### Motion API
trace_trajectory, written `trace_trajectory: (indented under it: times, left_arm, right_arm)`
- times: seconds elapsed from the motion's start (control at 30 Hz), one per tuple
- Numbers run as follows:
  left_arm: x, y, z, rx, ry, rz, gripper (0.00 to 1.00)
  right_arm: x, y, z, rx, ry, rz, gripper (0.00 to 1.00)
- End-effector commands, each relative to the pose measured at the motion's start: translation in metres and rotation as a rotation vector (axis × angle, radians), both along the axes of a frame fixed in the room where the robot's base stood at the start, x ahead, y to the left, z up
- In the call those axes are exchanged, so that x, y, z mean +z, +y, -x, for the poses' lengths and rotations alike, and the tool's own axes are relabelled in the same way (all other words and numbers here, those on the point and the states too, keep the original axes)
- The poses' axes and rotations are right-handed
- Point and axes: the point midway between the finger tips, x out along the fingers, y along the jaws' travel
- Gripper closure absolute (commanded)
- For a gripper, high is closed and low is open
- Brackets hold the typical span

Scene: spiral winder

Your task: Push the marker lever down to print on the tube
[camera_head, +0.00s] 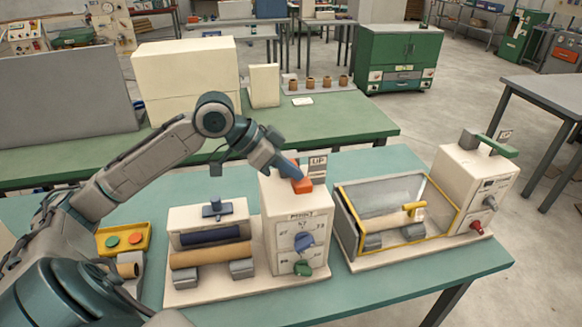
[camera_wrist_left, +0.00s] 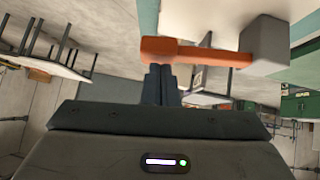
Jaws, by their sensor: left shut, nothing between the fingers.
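The orange marker lever (camera_head: 303,186) sits on top of the cream machine box (camera_head: 283,213), beside a small sign reading "UP". My left gripper (camera_head: 291,171) is shut and empty, with its fingertips at the lever. In the left wrist view, the closed fingers (camera_wrist_left: 160,80) reach up to the orange lever (camera_wrist_left: 195,52), near its rounded end; I cannot tell whether they touch it. The lever joins a grey block (camera_wrist_left: 265,45). The tan tube (camera_head: 211,256) lies across the front of the machine, below a dark blue roller (camera_head: 210,235). My right gripper is not in view.
A second machine with a yellow-framed clear cover (camera_head: 392,205) stands at the right. A yellow button box (camera_head: 124,239) and a tan roll (camera_head: 130,264) lie at the left. A green bench (camera_head: 340,125) with cream boxes stands behind.

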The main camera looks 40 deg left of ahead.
Motion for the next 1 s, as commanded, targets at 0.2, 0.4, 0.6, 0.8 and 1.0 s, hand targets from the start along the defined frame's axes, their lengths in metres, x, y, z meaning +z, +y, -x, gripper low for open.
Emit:
trace_trajectory:
  times: [0.2, 0.4, 0.6, 0.8, 1.0]
  left_arm:
    - [-0.001, 0.000, 0.000, -0.001, -0.001, 0.000, 1.00]
    - [-0.005, 0.000, 0.000, -0.001, -0.016, -0.019, 1.00]
    - [-0.027, -0.001, 0.001, -0.001, -0.065, -0.079, 1.00]
    - [-0.040, -0.003, 0.002, -0.001, -0.067, -0.078, 1.00]
    - [-0.042, -0.002, 0.003, 0.000, -0.065, -0.080, 1.00]
  right_arm:
    - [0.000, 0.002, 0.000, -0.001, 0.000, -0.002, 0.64]
    - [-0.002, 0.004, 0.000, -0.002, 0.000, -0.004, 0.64]
    - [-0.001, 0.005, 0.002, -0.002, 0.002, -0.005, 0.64]
    - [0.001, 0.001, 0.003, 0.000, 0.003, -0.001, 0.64]
    - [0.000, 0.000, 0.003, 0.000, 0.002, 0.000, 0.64]
